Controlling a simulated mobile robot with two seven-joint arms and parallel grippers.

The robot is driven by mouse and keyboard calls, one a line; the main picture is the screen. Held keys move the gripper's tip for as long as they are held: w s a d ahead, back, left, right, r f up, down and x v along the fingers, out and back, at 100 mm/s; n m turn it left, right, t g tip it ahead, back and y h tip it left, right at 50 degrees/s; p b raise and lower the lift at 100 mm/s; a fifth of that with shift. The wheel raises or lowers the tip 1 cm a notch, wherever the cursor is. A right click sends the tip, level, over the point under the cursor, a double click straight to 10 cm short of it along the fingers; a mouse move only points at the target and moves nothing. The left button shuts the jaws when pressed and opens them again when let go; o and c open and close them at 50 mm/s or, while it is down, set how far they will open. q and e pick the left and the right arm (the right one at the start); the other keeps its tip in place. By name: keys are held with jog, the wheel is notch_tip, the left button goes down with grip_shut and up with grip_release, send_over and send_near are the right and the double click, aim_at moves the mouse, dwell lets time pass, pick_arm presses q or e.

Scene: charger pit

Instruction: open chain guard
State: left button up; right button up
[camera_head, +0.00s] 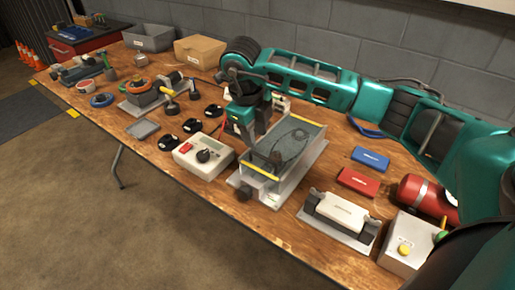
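The chain guard (306,141) is a see-through cover with yellow edges on a pale metal base (275,193) near the middle of the table. A dark chain loop shows through it, and the guard looks lowered over it. My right arm comes in from the right along the back of the table. My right gripper (249,138) points down at the guard's left side, close to its edge. I cannot tell whether it touches the guard or whether its fingers are apart. My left gripper is not in view.
A control box (203,156) with a red switch and dark knob stands left of the guard. A white-topped block on a tray (340,216), blue (370,159) and red (358,181) packs, and a yellow-button box (403,246) are to the right. Black pieces (191,125) lie at left.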

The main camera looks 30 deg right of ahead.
send_over(258, 165)
notch_tip(258, 165, down, 6)
jog(key=shift+f, duration=0.1)
grip_shut()
dwell(0.4)
dwell(1.1)
